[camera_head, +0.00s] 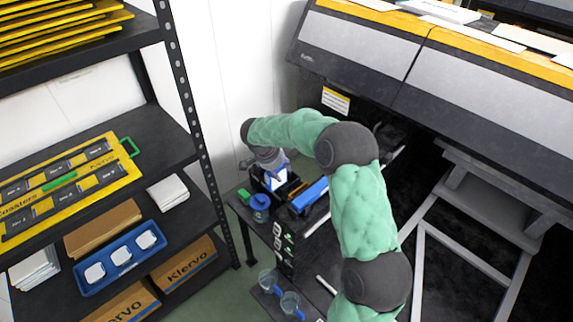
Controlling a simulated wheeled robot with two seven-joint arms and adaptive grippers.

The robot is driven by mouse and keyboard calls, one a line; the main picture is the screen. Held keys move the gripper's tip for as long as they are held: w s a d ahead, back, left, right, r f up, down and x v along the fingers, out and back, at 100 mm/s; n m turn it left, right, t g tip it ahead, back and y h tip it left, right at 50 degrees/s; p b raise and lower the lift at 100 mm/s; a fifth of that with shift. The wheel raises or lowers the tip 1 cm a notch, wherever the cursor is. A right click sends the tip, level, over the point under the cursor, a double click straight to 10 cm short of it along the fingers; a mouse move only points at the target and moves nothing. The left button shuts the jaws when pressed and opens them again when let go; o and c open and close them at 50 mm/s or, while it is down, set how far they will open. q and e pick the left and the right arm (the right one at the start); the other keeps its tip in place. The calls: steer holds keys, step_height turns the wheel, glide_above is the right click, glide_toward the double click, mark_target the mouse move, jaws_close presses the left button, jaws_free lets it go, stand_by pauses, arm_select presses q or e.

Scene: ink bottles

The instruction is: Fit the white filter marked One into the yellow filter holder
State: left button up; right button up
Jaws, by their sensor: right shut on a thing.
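My right gripper (272,164) is at the end of the green arm that comes in from below. It points down over a small dark cart beside the large machine and is shut on a small white piece (276,181), probably the white filter; no mark on it can be read. A yellow-orange part (290,188), possibly the filter holder, sits just right of the white piece in a dark rack on the cart. I cannot tell whether the two touch. My left gripper is not in view.
A blue block (309,195), a blue-lidded jar (260,208) and a small green piece (243,196) are on the cart. Clear cups (290,304) stand lower down. A dark shelf at left holds a blue tray (84,275) with three white pieces. The grey-yellow machine (365,50) stands behind.

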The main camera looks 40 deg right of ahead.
steer(key=s+d+b, duration=0.3)
steer(key=s+d, duration=0.1)
steer(key=d, duration=0.5)
step_height(320, 180, down, 6)
steer(key=b, duration=0.2)
steer(key=shift+w+d+b, duration=0.2)
steer(key=shift+w+b, duration=0.05)
steer(key=shift+b, duration=0.15)
stand_by(0.6)
steer(key=shift+f+b, duration=0.15)
steer(key=shift+b, duration=0.7)
stand_by(0.8)
steer(key=shift+f+b, duration=1.8)
steer(key=shift+b, duration=0.2)
stand_by(0.4)
steer(key=shift+f+b, duration=0.3)
steer(key=shift+f, duration=0.15)
